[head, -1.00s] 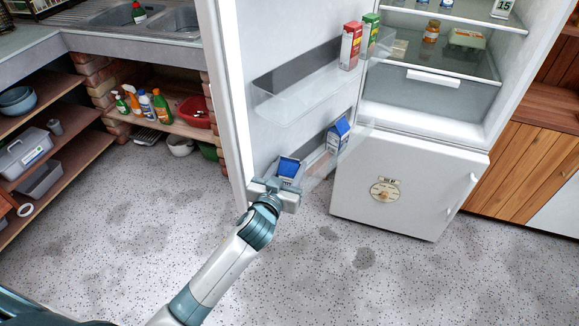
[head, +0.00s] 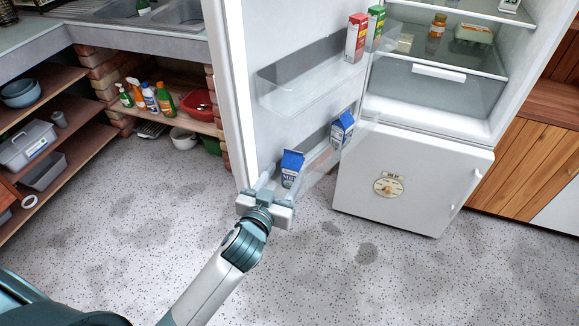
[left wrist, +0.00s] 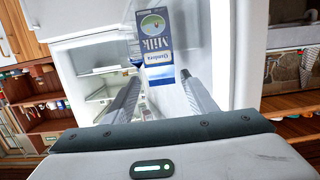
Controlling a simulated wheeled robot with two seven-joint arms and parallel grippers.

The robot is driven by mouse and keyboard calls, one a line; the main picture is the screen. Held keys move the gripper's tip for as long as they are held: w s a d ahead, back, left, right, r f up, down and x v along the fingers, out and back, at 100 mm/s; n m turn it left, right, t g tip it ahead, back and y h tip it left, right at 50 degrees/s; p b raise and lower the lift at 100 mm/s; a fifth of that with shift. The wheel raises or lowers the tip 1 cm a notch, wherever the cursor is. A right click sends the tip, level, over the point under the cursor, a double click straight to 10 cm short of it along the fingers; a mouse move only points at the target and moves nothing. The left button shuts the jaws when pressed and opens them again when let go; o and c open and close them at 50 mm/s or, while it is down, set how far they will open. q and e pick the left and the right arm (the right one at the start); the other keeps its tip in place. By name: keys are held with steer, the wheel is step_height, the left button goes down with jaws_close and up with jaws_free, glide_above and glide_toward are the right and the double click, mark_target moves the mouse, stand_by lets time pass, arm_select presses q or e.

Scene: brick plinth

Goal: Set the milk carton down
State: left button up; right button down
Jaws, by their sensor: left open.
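A blue and white milk carton (head: 291,168) stands in the lower bin of the open fridge door, a little tilted in the picture. My left gripper (head: 276,188) is open just in front of it, on the near side. A second blue and white carton (head: 342,129) stands farther along the same door bin. My right gripper is not in view.
The fridge door's upper bin (head: 295,88) holds a red carton (head: 356,38) and a green carton (head: 375,28). The closed lower fridge door (head: 400,190) stands to the right. Low shelves (head: 75,155) are at the left. The speckled floor is clear.

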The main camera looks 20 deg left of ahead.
arm_select(q)
steer(key=shift+s, duration=2.25)
steer(key=s+d+f+m+g+h, duration=0.1)
steer(key=s+f+g, duration=0.1)
steer(key=f, duration=1.2)
steer(key=s+d+f+m+g, duration=0.1)
steer(key=s+f+g, duration=0.2)
steer(key=f, duration=1.1)
steer(key=s+f+g, duration=0.3)
steer(key=s+f, duration=1.6)
steer(key=f, duration=0.4)
steer(key=shift+s+d+g+h, duration=0.3)
steer(key=shift+s+g+h, duration=0.1)
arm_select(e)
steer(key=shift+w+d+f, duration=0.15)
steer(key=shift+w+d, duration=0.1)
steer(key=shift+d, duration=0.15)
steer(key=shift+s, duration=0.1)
